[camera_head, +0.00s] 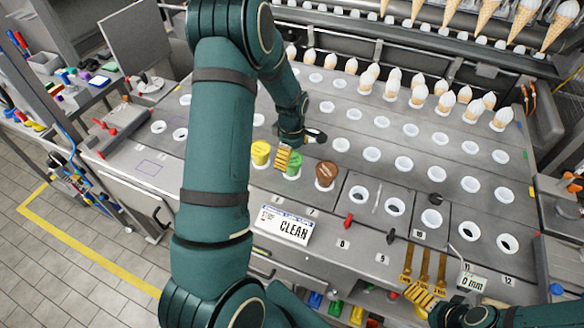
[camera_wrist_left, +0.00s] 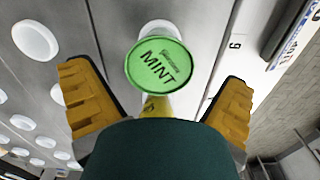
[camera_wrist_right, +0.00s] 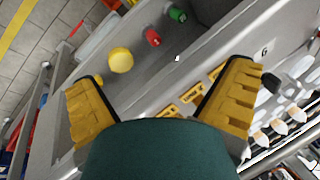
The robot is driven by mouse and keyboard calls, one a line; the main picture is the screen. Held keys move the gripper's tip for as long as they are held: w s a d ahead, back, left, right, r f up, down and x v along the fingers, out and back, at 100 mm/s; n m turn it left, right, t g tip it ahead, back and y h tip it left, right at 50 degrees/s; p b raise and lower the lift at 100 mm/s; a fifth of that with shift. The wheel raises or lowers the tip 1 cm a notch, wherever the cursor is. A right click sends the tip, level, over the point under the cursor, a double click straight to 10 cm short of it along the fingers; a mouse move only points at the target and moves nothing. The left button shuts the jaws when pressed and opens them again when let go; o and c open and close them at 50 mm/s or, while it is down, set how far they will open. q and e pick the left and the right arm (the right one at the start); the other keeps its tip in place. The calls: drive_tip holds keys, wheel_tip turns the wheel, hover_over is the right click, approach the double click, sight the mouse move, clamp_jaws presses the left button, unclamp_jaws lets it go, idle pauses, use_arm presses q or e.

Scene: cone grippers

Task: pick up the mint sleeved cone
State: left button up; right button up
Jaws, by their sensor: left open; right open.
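The mint sleeved cone (camera_head: 293,170) is green and stands in the front row of the steel counter, between a yellow sleeved cone (camera_head: 260,153) and a brown one (camera_head: 326,174). In the left wrist view its round green lid (camera_wrist_left: 159,66) reads MINT and lies ahead of the open fingers. My left gripper (camera_head: 284,158) is open beside the mint cone, with its yellow finger partly over it in the head view.
White-sleeved cones (camera_head: 420,95) stand at the back. Empty white-rimmed holes (camera_head: 372,154) fill the middle. Yellow-handled tools (camera_head: 425,265) lie by the right gripper. A yellow ball-shaped thing (camera_wrist_right: 121,60) shows in the right wrist view.

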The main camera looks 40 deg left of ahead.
use_arm(q)
wheel_tip(320, 180, down, 3)
drive_tip(key=shift+r+b, duration=0.1)
drive_tip(key=shift+b, duration=0.5)
drive_tip(key=shift+r, duration=0.1)
drive_tip(key=shift+c, duration=0.3)
drive_tip(key=c, duration=1.1)
drive_tip(key=shift+r, duration=0.1)
